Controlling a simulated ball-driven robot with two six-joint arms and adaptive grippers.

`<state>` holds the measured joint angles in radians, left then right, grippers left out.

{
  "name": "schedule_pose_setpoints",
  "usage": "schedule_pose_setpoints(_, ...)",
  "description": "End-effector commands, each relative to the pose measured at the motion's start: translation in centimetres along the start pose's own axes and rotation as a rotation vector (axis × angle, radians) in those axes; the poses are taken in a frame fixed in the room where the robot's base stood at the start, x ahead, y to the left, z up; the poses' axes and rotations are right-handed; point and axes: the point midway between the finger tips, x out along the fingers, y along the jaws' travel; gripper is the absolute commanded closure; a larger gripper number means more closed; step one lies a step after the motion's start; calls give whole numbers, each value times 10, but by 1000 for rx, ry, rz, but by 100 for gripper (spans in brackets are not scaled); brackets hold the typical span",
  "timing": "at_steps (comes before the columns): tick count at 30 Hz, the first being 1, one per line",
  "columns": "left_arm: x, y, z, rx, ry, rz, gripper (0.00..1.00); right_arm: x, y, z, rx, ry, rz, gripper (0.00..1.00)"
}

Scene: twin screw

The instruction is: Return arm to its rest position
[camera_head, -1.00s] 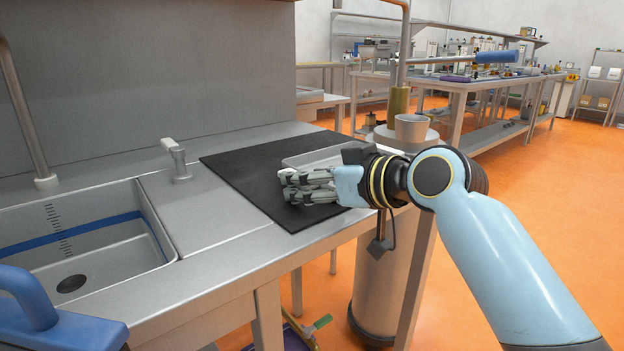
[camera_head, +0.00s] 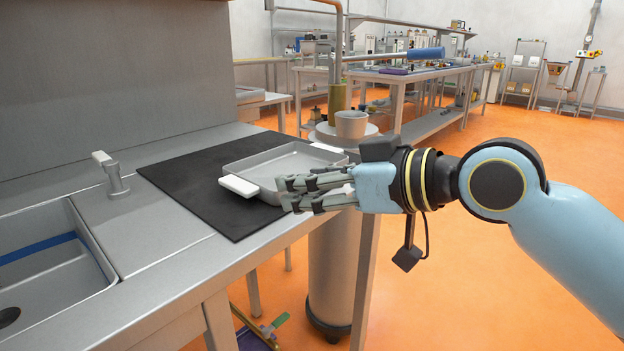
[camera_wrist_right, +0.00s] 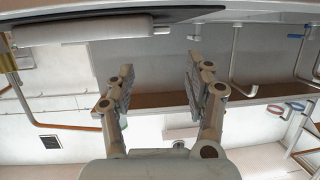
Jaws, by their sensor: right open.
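My right arm (camera_head: 575,235) comes in from the right of the head view. Its gripper (camera_head: 287,195) points left, in front of a grey tray with white handles. In the right wrist view the two fingers (camera_wrist_right: 157,92) stand apart with nothing between them. The tray (camera_head: 265,165) sits on a black mat (camera_head: 190,190) on the steel counter. The gripper covers its near right corner in the head view; I cannot tell whether they touch. My left gripper is not in view.
A sink (camera_head: 60,265) and tap (camera_head: 110,175) lie at the left of the counter. A white cup (camera_head: 351,124) stands on a round stand behind the tray. Work benches (camera_head: 420,85) stand farther back. The orange floor (camera_head: 500,150) to the right is open.

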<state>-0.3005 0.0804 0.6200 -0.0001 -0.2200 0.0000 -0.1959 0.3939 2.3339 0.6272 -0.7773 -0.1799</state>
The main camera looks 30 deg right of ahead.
Motion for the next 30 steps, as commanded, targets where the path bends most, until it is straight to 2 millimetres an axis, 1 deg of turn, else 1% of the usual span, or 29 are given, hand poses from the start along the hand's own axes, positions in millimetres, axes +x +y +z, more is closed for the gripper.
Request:
schedule_pose_setpoints(11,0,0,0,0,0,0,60,0,0,1,0,-3,1,47)
schedule_pose_setpoints(14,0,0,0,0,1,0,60,-2,-3,16,6,-50,9,47)
schedule_pose_setpoints(17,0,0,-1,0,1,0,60,-14,-10,57,25,-191,41,47)
schedule_pose_setpoints(18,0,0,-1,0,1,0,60,-22,-13,78,37,-266,60,47)
schedule_pose_setpoints(19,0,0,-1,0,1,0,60,-29,-15,94,45,-324,77,47)
schedule_pose_setpoints(21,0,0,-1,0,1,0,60,-49,-20,130,70,-458,119,47)
schedule_pose_setpoints(23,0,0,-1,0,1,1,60,-66,-24,154,91,-560,156,47)
schedule_pose_setpoints(24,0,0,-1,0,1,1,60,-79,-26,169,105,-624,180,47)
schedule_pose_setpoints(26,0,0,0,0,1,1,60,-97,-29,188,127,-711,215,47)
schedule_pose_setpoints(27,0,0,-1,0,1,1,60,-110,-32,199,140,-766,238,47)
schedule_pose_setpoints(29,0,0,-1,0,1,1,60,-128,-35,214,163,-845,271,47)
schedule_pose_setpoints(30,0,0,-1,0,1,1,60,-141,-38,223,177,-895,294,47)
